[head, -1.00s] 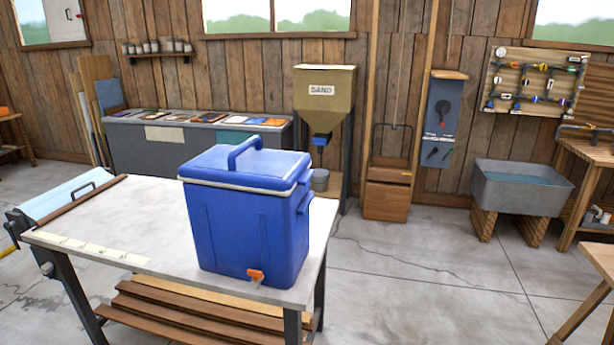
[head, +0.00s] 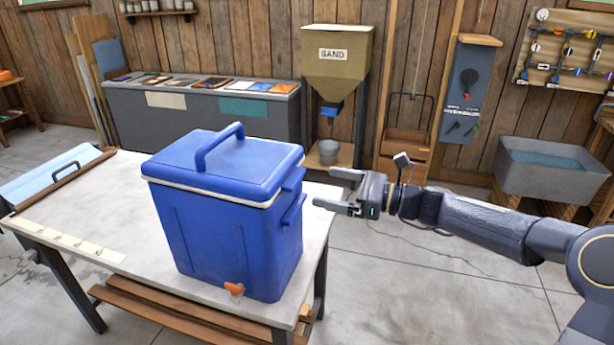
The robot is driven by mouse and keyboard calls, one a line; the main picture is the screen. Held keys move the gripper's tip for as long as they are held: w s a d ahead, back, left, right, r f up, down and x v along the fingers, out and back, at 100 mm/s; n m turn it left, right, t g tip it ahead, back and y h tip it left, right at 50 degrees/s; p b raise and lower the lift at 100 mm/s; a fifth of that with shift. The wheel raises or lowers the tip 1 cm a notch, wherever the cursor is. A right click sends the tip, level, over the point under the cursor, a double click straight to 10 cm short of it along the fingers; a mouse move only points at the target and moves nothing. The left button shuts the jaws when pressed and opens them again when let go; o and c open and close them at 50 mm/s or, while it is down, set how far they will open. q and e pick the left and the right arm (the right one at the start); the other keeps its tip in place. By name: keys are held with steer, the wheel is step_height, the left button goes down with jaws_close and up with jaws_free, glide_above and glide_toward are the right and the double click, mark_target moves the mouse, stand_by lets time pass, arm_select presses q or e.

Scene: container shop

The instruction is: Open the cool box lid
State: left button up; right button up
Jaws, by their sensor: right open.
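The blue cool box (head: 232,240) stands upright on the white-topped table, with an orange tap low on its front. Its blue lid (head: 250,163) is closed, with a raised carry handle (head: 220,146) on top and a light rim below it. Ledges stick out on the box's right side, one near the lid (head: 294,178) and one lower down. My right gripper (head: 325,189) is open and empty, just right of the box at about lid height, its fingers pointing left at that side. It appears apart from the box. My left gripper is not in view.
The table (head: 100,205) has free room left of the box, with a pale blue panel (head: 50,178) at its left end. Behind stand a grey counter (head: 200,112), a sand hopper (head: 335,65) and a stone sink (head: 550,172). Open floor lies right of the table.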

steer(key=p+x, duration=0.1)
steer(key=x, duration=0.5)
steer(key=shift+a, duration=0.4)
